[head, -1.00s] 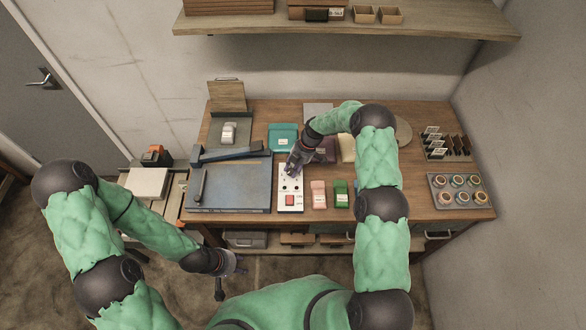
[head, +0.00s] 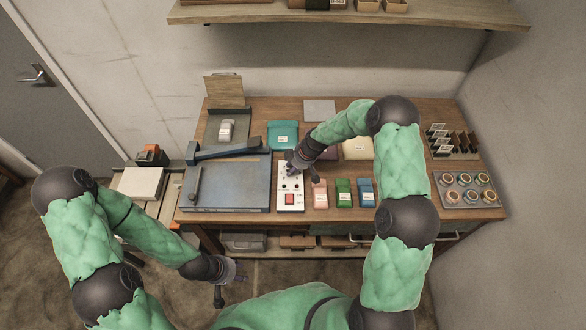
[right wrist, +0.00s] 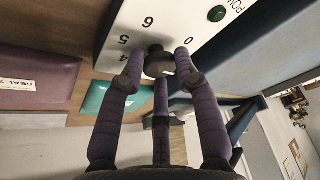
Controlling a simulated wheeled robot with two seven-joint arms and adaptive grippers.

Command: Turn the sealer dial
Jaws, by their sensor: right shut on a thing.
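The sealer's white panel (head: 290,203) lies on the workbench beside the blue-grey flat machine bed. A red switch (head: 289,198) shows on it. In the right wrist view, the dark round dial (right wrist: 158,62) sits on the white panel (right wrist: 200,17), with printed numbers around it. My right gripper (right wrist: 160,57) is shut on the dial, with fingers on both sides of it. In the head view, the right gripper (head: 291,166) reaches the panel's upper end and hides the dial. My left gripper (head: 229,272) hangs in front of the bench, away from the panel; its finger opening is unclear.
Pink (head: 320,194), green (head: 343,192) and blue (head: 365,192) packs lie right of the panel. The blue-grey machine bed (head: 235,185) with its long arm is on the left. A tray of round tins (head: 465,190) stands at the right. A shelf (head: 350,14) overhangs the back.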

